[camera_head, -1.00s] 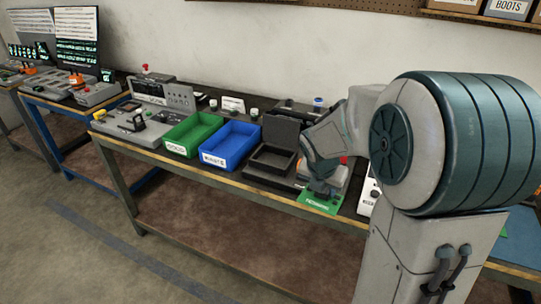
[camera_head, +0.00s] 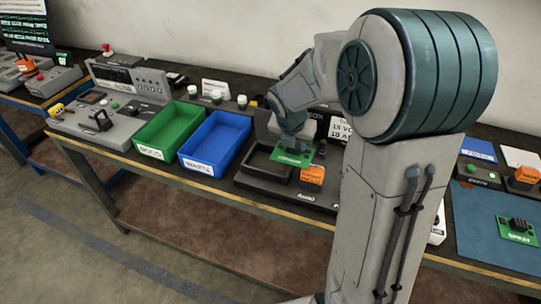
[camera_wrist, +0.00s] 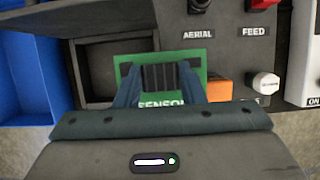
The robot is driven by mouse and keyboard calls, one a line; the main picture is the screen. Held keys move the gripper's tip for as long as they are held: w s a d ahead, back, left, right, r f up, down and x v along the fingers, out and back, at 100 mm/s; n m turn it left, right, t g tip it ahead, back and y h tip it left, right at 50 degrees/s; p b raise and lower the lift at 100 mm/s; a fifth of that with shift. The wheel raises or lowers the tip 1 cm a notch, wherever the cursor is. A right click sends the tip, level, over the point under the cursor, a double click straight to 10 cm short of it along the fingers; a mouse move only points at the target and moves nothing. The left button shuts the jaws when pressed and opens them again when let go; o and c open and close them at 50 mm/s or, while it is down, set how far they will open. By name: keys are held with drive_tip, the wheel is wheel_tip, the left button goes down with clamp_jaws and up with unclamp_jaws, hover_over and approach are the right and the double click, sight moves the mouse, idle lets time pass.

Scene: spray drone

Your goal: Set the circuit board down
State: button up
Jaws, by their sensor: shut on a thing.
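The held circuit board (camera_head: 291,156) is green with white lettering, and in the wrist view (camera_wrist: 204,88) its label reads like "SENSOR". My gripper (camera_head: 294,142) is shut on the board's dark middle part; its fingers also show in the wrist view (camera_wrist: 160,88). The board is over the dark test fixture, just right of its open recessed tray (camera_head: 262,167). I cannot tell whether it touches anything below. Another green board (camera_head: 518,231) lies on the blue mat at the right.
A green bin (camera_head: 170,131) and a blue bin (camera_head: 215,142) stand left of the fixture. An orange block (camera_head: 312,176) sits close to the held board on the right. The blue mat (camera_head: 476,222) has free room.

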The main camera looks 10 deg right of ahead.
hover_over(271, 164)
wheel_tip(271, 164, down, 4)
drive_tip(key=shift+f, duration=0.2)
drive_tip(key=shift+f+b, duration=0.35)
drive_tip(key=shift+f, duration=1.65)
drive_tip(key=shift+f, duration=0.25)
drive_tip(key=o, duration=1.1)
drive_tip(key=shift+r, duration=0.1)
